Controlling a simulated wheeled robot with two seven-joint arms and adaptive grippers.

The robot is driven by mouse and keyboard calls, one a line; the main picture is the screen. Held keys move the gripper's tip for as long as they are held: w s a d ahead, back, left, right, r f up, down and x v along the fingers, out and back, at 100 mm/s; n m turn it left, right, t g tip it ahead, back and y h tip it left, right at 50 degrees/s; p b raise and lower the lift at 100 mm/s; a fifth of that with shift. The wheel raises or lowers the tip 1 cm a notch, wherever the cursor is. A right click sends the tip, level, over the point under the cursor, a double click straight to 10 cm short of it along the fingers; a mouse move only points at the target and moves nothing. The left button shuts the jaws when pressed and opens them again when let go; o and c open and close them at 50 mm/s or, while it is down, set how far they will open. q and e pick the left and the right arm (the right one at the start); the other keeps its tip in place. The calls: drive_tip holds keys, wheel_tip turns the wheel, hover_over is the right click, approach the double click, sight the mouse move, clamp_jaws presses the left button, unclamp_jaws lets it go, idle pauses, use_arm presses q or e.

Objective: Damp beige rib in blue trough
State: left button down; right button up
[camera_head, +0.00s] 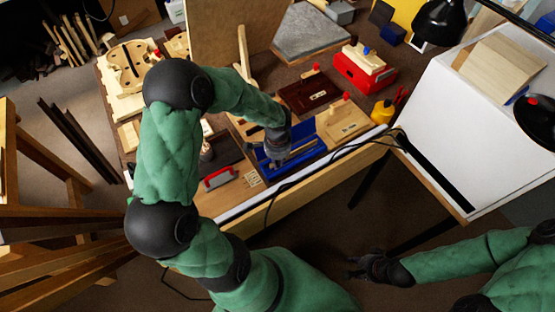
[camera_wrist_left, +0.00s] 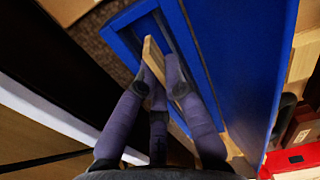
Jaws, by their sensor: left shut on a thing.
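The blue trough (camera_head: 312,149) lies on the bench near its front edge; in the left wrist view its blue wall (camera_wrist_left: 240,60) fills the upper middle. My left gripper (camera_head: 279,160) is over the trough's left part. In the left wrist view my left gripper (camera_wrist_left: 163,88) is shut on the beige rib (camera_wrist_left: 153,58), a thin pale strip. The rib's far end shows over the trough's narrow channel; I cannot tell whether it touches the bottom. The fingers hide the rest of it. My right gripper (camera_head: 362,266) is empty, low in front of the bench, its fingers apart.
A red-handled tool (camera_head: 219,178) lies left of the trough. A wooden block (camera_head: 343,119), a yellow bottle (camera_head: 382,111) and a red box (camera_head: 364,70) stand to the right and behind. A black cable (camera_head: 340,153) runs along the front edge. A white cabinet (camera_head: 450,130) is at right.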

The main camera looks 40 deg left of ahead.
use_arm(q)
drive_tip(key=shift+s+f, duration=0.15)
drive_tip(key=shift+f, duration=0.25)
drive_tip(key=shift+d, duration=0.1)
drive_tip(key=c, duration=1.3)
unclamp_jaws()
drive_tip(key=shift+s+f, duration=0.1)
drive_tip(key=shift+s+d+f, duration=0.1)
drive_tip(key=shift+s, duration=0.05)
drive_tip(key=shift+r, duration=0.45)
drive_tip(key=r, duration=1.2)
drive_tip(key=shift+w+a, duration=0.25)
drive_tip(key=shift+w, duration=0.05)
